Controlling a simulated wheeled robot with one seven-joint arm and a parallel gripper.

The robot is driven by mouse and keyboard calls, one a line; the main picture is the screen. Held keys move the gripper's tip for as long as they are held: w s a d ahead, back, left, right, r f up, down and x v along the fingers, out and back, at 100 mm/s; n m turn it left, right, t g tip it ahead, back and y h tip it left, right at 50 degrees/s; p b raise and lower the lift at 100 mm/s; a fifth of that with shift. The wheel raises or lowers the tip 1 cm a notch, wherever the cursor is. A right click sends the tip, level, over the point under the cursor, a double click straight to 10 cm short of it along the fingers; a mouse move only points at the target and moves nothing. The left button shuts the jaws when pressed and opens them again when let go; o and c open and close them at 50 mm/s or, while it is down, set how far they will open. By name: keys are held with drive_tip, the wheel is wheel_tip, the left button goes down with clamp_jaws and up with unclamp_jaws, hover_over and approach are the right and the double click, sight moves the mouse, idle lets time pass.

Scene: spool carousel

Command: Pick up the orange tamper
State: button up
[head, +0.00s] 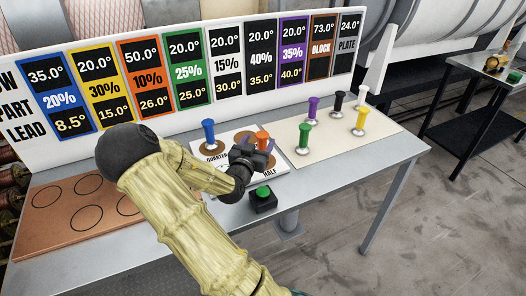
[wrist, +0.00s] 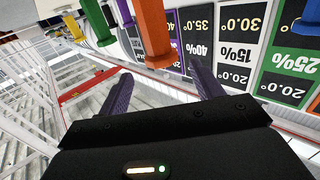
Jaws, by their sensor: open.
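The orange tamper (head: 262,135) stands on the white board marked QUARTER and HALF (head: 197,157). My gripper (head: 262,151) is right at it and hides its lower part in the head view. In the wrist view, the orange handle (wrist: 151,28) comes down from the top edge, and its end lies in line with the gap between my open fingers (wrist: 160,74). The fingers stand apart on either side of it with nothing clamped. The wrist view seems upside down, and I cannot tell how deep the handle sits between the fingers.
A blue tamper (head: 208,131) stands left on the same board. Green (head: 303,134), purple (head: 312,107), black (head: 338,101), white (head: 362,95) and yellow (head: 360,119) tampers stand on a cream mat at right. A green button (head: 263,191) is in front; a circled brown board (head: 42,222) lies left.

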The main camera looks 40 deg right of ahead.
sight(260, 138)
drive_tip(key=x, duration=0.1)
drive_tip(key=p+x, duration=0.1)
drive_tip(key=x, duration=0.3)
drive_tip(key=shift+w+f, duration=0.1)
drive_tip(key=shift+f, duration=0.2)
drive_tip(key=shift+c, duration=0.3)
clamp_jaws()
wheel_tip(260, 138, up, 10)
idle(0.7)
idle(0.4)
